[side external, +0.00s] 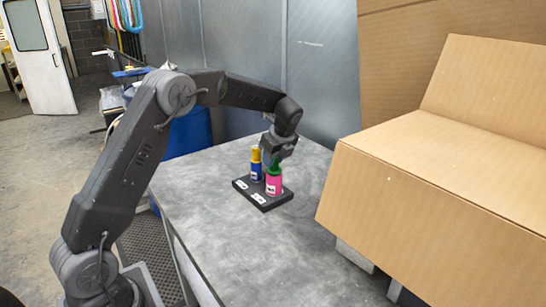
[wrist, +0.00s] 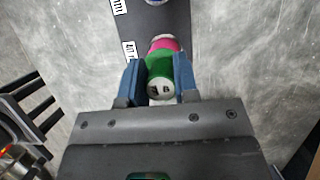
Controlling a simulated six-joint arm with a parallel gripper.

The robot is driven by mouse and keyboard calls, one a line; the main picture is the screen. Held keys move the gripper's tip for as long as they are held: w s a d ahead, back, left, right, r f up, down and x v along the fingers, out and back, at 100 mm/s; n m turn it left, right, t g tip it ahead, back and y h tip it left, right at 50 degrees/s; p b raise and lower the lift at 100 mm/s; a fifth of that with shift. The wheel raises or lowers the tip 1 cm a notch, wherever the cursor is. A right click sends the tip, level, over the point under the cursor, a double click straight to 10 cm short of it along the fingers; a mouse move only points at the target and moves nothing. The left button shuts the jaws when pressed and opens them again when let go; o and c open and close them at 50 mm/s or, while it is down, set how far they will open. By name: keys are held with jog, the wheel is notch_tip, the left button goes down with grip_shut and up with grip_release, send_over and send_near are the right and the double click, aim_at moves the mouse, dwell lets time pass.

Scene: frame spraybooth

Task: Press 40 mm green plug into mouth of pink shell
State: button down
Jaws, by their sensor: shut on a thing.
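The pink shell (side external: 273,186) stands upright on a black base board (side external: 265,205) with white labels. The green plug (side external: 274,167) is at the top of the pink shell, and how deep it sits in the mouth cannot be told. My gripper (side external: 277,157) is above the shell, pointing down, shut on the green plug. In the wrist view the blue fingers of my gripper (wrist: 158,80) flank the green plug (wrist: 157,66). The pink shell (wrist: 164,42) shows just beyond the plug, its mouth hidden by it.
A blue shell (side external: 256,172) with a yellow plug (side external: 255,154) stands on the board, left of the pink shell. A large cardboard box (side external: 430,190) is at the right of the grey table (side external: 235,235). Grey booth panels rise behind. The table's front area is clear.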

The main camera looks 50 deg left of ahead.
jog(key=shift+f, duration=0.45)
jog(key=c, duration=0.8)
grip_release()
jog(key=shift+r, duration=0.15)
jog(key=v, duration=1.3)
jog(key=shift+d+r, duration=0.1)
jog(key=shift+r, duration=0.2)
